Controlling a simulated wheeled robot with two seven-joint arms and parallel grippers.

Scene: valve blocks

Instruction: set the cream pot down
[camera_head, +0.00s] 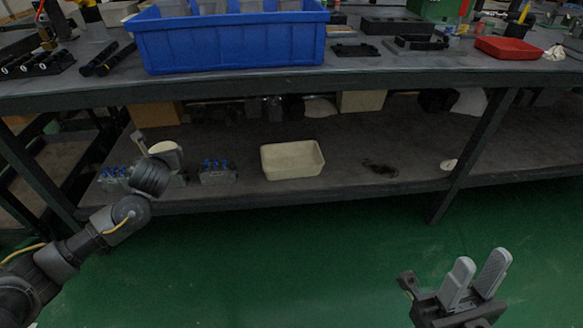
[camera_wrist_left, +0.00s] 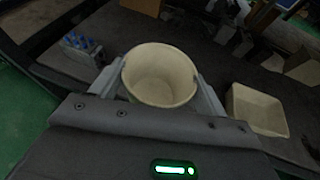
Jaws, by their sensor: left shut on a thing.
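The cream pot (camera_wrist_left: 160,78) is between the two fingers of my left gripper (camera_wrist_left: 158,88) in the left wrist view. It looks empty, with its open mouth visible. In the head view the cream pot (camera_head: 166,153) shows partly behind my left wrist, over the left part of the lower shelf (camera_head: 345,150). Its underside is hidden, so I cannot tell whether it touches the shelf. My left gripper is shut on it. My right gripper (camera_head: 480,280) is empty, its fingers apart, over the green floor at the lower right.
A valve block with blue tops (camera_head: 217,173) stands right of the pot, another (camera_head: 113,178) left of it. The bench top (camera_head: 250,83) overhangs the shelf and carries a blue bin (camera_head: 230,45).

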